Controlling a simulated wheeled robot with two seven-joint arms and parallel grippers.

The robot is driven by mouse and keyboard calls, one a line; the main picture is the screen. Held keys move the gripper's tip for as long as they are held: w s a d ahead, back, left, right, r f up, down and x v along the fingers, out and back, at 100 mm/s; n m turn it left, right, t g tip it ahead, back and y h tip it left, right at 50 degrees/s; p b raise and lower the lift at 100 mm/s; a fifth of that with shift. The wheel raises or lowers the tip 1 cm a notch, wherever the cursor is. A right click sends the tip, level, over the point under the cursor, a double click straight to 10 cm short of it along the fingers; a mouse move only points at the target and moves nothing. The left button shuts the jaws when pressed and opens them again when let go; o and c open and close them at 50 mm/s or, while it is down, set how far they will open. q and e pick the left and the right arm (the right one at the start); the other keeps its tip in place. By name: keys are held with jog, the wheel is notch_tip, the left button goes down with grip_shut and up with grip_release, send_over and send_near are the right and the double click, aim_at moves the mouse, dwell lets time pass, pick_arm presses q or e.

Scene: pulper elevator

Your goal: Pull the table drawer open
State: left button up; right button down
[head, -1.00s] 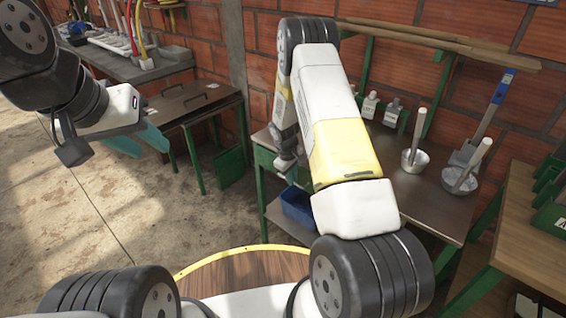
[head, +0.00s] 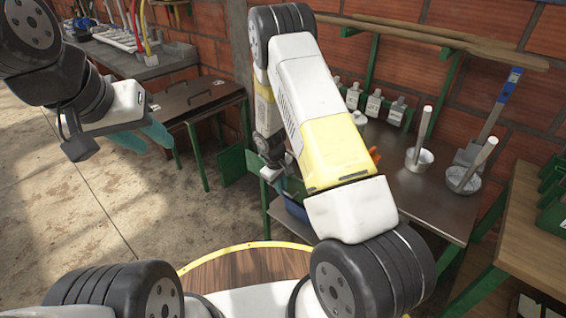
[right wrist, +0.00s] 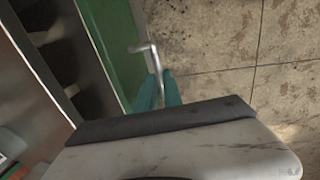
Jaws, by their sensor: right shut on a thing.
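The table drawer stands partly open. In the right wrist view its green front (right wrist: 113,42) shows, with dark compartments inside to its left. A metal bar handle (right wrist: 149,58) sticks out from the front. My right gripper (right wrist: 158,88) is shut on this handle, its teal fingers on either side. In the head view, my right gripper (head: 271,174) is at the near left side of the metal-topped table (head: 425,195), and my arm hides much of the drawer. My left gripper (head: 152,136) is open and empty, held in the air at the left.
A blue bin (head: 297,216) sits under the table. Metal pots (head: 419,158) and several labelled bottles (head: 374,103) stand on top. A wooden bench (head: 535,235) is at the right. A lower dark-topped table (head: 195,101) is at the back left. The floor at left is clear.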

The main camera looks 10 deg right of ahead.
jog(key=s+a, duration=1.1)
jog(key=a, duration=0.4)
jog(key=shift+s, duration=0.3)
jog(key=c, duration=1.5)
grip_release()
jog(key=shift+r, duration=0.1)
jog(key=r, duration=0.5)
jog(key=s+a+r, duration=0.1)
jog(key=r, duration=0.1)
jog(key=shift+r, duration=0.25)
